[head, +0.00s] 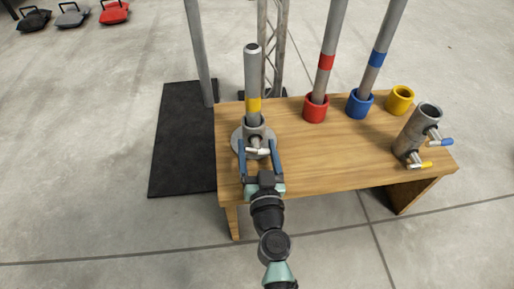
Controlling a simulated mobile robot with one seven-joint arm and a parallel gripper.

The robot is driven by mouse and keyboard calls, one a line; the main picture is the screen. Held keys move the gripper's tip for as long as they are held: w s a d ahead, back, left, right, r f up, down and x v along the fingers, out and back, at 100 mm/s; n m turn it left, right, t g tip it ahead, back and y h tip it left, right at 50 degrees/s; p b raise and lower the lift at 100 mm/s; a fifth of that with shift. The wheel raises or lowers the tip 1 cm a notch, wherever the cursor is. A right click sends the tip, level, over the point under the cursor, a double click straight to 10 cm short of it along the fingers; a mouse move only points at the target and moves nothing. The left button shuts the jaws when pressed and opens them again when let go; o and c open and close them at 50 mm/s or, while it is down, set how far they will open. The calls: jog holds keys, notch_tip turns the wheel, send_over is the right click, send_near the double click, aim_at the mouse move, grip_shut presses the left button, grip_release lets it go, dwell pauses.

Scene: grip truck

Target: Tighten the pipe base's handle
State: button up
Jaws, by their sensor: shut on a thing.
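The pipe base (240,142) is a grey round flange with a socket, at the left end of the wooden table. A grey pipe with a yellow band (253,104) stands upright in its socket. The handle (258,152), with a pale bar, is on the near side of the socket. My gripper (257,148) reaches in from the near side, its two blue fingers on either side of the handle. It is shut on the handle. The exact contact of the fingertips is too small to see.
The wooden table (290,165) also bears a red cup (316,108) and a blue cup (360,104) with banded pipes, an empty yellow cup (400,100), and a grey tube clamp (413,137) with blue and yellow handles. A black mat (180,150) lies left. Bags are at the back left.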

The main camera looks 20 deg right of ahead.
jog(key=shift+m, duration=2.9)
jog(key=o, duration=1.3)
jog(key=shift+c, duration=0.2)
jog(key=b+v, duration=0.3)
jog(key=v, duration=1)
